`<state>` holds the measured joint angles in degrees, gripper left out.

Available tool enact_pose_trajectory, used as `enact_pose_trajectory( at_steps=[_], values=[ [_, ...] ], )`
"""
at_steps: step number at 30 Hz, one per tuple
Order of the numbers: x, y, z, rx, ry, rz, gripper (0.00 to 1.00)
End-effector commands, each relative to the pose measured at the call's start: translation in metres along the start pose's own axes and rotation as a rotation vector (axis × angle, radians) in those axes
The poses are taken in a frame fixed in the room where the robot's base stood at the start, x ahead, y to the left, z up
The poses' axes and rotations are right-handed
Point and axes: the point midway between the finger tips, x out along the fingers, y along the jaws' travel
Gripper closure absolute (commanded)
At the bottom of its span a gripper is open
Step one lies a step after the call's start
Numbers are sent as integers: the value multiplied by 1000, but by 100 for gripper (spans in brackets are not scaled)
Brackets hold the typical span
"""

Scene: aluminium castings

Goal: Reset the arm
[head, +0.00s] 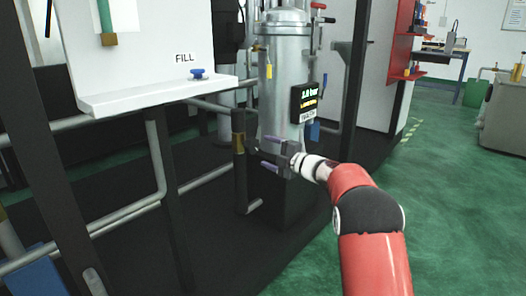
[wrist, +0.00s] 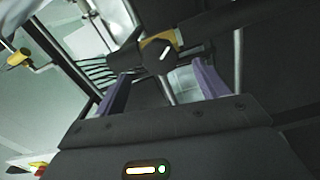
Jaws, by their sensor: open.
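My gripper (head: 269,153) is at the end of my red and black arm, stretched forward in front of a silver cylindrical vessel. Its two purple fingers are apart with nothing between them; they also show in the wrist view (wrist: 160,92). In the head view the fingers lie just right of a dark vertical pipe with a brass-coloured band (head: 238,143). I cannot tell whether they touch it.
The silver vessel (head: 284,75) carries a small display (head: 307,101). A white panel marked FILL has a ledge with a blue knob (head: 198,73). Grey pipes (head: 155,150) run at left. A black post (head: 352,80) stands behind my arm. Green floor (head: 455,200) is open at right.

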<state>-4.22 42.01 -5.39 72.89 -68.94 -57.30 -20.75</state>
Motion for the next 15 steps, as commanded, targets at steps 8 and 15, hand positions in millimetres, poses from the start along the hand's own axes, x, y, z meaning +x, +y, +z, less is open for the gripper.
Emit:
enact_pose_trajectory(
  at_steps=[8,15],
  values=[
    [-2,0,0,1,0,0,27],
    [-24,52,4,62,-142,42,27]
  ],
)
